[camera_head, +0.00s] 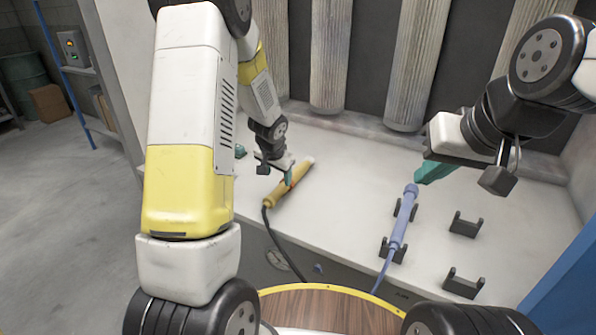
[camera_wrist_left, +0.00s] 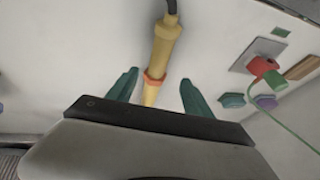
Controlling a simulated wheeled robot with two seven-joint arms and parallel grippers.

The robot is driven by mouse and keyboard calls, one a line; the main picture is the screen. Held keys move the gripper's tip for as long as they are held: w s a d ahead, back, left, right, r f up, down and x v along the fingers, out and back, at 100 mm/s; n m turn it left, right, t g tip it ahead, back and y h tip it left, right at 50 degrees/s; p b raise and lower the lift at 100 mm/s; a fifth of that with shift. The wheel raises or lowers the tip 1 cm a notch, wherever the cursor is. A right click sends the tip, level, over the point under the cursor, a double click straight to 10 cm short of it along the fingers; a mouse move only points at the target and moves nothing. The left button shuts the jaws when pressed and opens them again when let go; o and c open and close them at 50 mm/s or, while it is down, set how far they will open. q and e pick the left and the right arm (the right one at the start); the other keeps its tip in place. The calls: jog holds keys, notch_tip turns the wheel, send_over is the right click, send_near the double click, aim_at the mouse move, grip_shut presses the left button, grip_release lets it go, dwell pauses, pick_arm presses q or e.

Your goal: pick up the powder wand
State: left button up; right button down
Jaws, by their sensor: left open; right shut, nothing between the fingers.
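A yellow wand (camera_head: 288,184) with an orange band and a black cable lies on the pale bench top. My left gripper (camera_head: 281,170) is open over it. In the left wrist view the yellow wand (camera_wrist_left: 163,45) runs between the two spread teal fingers of the gripper (camera_wrist_left: 158,88), with clear room on both sides; its near end is hidden behind the gripper body. A blue wand (camera_head: 402,222) with a blue cable rests in black cradles further right. My right gripper (camera_head: 432,170) is shut and empty, above and just right of the blue wand's top end. Which wand is the powder one, I cannot tell.
Empty black cradles (camera_head: 464,224) stand right of the blue wand. Grey ribbed columns (camera_head: 330,55) hang behind the bench. A red-and-green fitting (camera_wrist_left: 264,66) with a green cord shows in the left wrist view. A blue panel (camera_head: 568,285) stands at the lower right.

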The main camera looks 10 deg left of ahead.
aim_at(281, 188)
pick_arm(q)
jog(key=x, duration=0.9)
jog(key=shift+s+d+f, duration=0.1)
jog(key=shift+s, duration=0.05)
grip_shut()
